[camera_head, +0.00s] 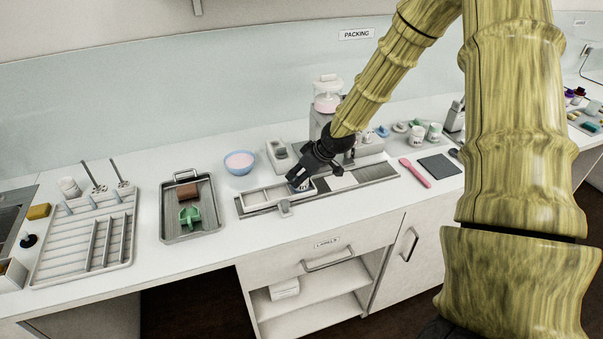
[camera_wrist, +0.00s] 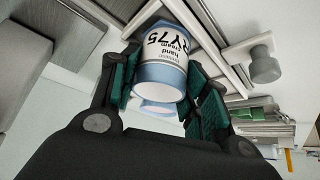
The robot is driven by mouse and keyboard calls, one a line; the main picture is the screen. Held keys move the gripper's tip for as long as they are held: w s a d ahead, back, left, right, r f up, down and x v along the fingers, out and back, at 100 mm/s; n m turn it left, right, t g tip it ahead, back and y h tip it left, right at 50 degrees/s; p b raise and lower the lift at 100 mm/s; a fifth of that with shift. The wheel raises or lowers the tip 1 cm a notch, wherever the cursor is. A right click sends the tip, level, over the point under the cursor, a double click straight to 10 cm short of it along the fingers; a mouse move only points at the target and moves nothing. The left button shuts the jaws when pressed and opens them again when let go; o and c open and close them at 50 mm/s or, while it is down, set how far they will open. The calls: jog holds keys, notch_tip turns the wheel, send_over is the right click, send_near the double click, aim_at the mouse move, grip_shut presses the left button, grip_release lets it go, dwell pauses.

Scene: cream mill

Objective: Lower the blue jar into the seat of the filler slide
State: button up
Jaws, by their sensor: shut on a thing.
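The blue jar (camera_wrist: 160,78), with a white label reading "RY75 hand cream", is held between the teal pads of my gripper (camera_wrist: 166,92). In the head view the jar (camera_head: 301,186) shows small below my gripper (camera_head: 303,175), over the filler slide (camera_head: 376,176). The slide is a long grey rail with a pale carriage (camera_head: 262,198) on its left part. The jar's lower end reaches toward the rails in the wrist view. The seat is hidden by the jar and fingers, so I cannot tell whether the jar touches it.
The filler (camera_head: 327,93) with its pink-filled vessel stands behind the slide. A blue bowl (camera_head: 239,162) and a grey tray (camera_head: 163,213) are to the left. A pink spatula (camera_head: 415,173) and a dark mat (camera_head: 439,165) lie to the right. The front counter edge is clear.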

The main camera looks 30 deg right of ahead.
dwell(0.3)
jog(key=o, duration=0.9)
notch_tip(320, 180, up, 6)
jog(key=p, duration=0.5)
dwell(0.5)
